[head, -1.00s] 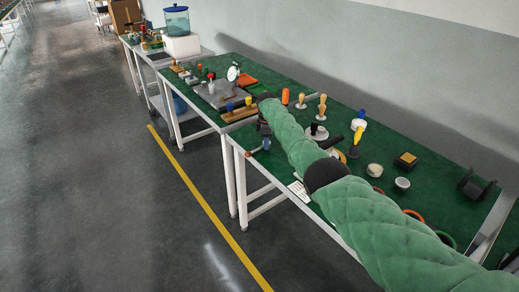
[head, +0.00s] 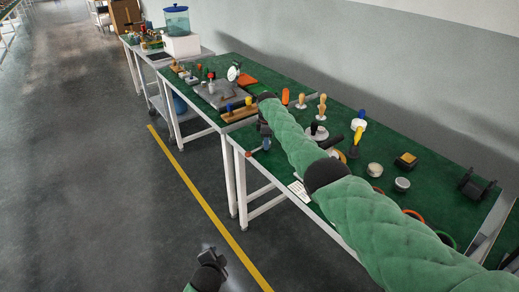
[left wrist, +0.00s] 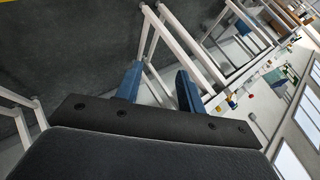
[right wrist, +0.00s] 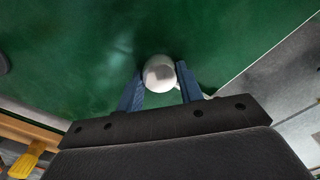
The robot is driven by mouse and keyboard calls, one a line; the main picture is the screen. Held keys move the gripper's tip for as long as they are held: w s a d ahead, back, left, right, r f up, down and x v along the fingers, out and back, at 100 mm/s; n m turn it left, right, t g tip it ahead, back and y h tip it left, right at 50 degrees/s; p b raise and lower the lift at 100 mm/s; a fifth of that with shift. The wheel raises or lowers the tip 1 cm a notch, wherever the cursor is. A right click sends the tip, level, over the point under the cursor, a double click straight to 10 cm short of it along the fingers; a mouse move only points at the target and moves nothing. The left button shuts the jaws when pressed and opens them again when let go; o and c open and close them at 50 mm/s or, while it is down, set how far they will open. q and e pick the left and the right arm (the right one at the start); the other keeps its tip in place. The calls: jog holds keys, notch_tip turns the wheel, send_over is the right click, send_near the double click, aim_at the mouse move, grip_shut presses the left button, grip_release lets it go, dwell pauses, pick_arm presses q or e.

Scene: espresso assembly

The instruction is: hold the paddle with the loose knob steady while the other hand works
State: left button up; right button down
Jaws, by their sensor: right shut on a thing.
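My right gripper (head: 265,142) is at the near edge of the green table, at the end of the long green arm. In the right wrist view its blue fingers (right wrist: 160,88) are shut on a pale, round-ended thing (right wrist: 160,72). Only this end shows, so I cannot tell if it is the paddle. A small orange-red ball (head: 248,154) shows just beside this gripper in the head view; I cannot tell what it belongs to. My left gripper (head: 215,258) is low over the floor, away from the table. Its fingers (left wrist: 158,88) are apart and empty.
The green table (head: 330,195) holds a yellow-handled tool (head: 356,140), light wooden-handled pieces (head: 322,105), round tins (head: 402,184) and a black stand (head: 475,188). A grey plate (head: 220,94) and a wooden rack (head: 240,112) lie further back. The floor left of the table is clear.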

pick_arm(q)
jog(key=w+d+r+m+t+h, duration=0.15)
jog(key=w+r+m+t, duration=0.25)
jog(key=w+m, duration=0.55)
jog(key=m+g+h, duration=0.2)
jog(key=m+h, duration=1)
jog(key=m, duration=1.3)
send_near(246, 156)
jog(key=shift+n, duration=0.25)
jog(key=shift+x, duration=5.65)
jog(key=shift+c, duration=0.2)
jog(key=c, duration=0.7)
jog(key=o, duration=0.9)
jog(key=shift+a, duration=0.15)
